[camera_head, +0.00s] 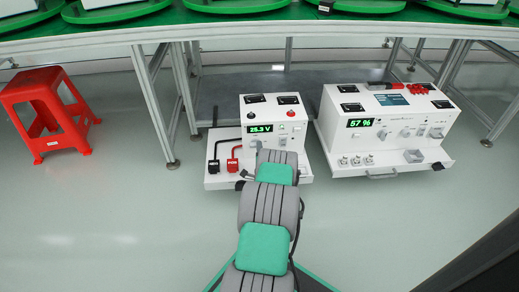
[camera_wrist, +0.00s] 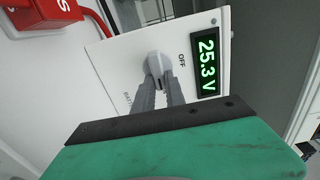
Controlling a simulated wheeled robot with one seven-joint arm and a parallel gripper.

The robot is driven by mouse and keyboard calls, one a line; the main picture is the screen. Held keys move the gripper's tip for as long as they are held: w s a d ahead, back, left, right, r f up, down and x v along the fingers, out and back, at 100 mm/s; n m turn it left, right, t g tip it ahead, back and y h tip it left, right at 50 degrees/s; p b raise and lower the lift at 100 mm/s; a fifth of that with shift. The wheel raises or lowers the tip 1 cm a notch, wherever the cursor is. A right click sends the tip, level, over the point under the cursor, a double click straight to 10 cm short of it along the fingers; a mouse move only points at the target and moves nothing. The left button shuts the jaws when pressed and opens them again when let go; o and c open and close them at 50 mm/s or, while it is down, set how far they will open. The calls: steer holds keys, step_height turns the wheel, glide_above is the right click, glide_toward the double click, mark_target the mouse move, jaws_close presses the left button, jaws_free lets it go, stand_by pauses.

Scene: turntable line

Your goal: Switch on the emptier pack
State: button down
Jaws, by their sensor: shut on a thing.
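The left pack (camera_head: 276,104) is a white box with a green display (camera_head: 260,128) reading 25.3 V. The right pack (camera_head: 385,112) is a wider white box with a display (camera_head: 360,123) reading 57 %. In the wrist view, the grey rotary knob (camera_wrist: 157,63) of the left pack is between the fingertips of my gripper (camera_wrist: 160,84), which is shut on it. The word OFF is printed beside the knob, near the display (camera_wrist: 206,66). The knob's pointer direction is hard to tell. In the head view my arm hides the gripper and this knob.
A red cable plug (camera_head: 233,164) and a black one (camera_head: 213,165) lie on the left pack's base. A red stool (camera_head: 47,110) stands at left. Above runs a table with green turntables (camera_head: 118,13); its metal legs (camera_head: 157,105) flank the packs. The front floor is clear beside my arm.

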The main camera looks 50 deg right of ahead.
steer(key=c, duration=1.4)
jaws_free()
steer(key=p+v, duration=0.2)
steer(key=v, duration=0.5)
steer(key=shift+s+a+p, duration=0.25)
steer(key=shift+a+p, duration=0.05)
steer(key=shift+p, duration=0.05)
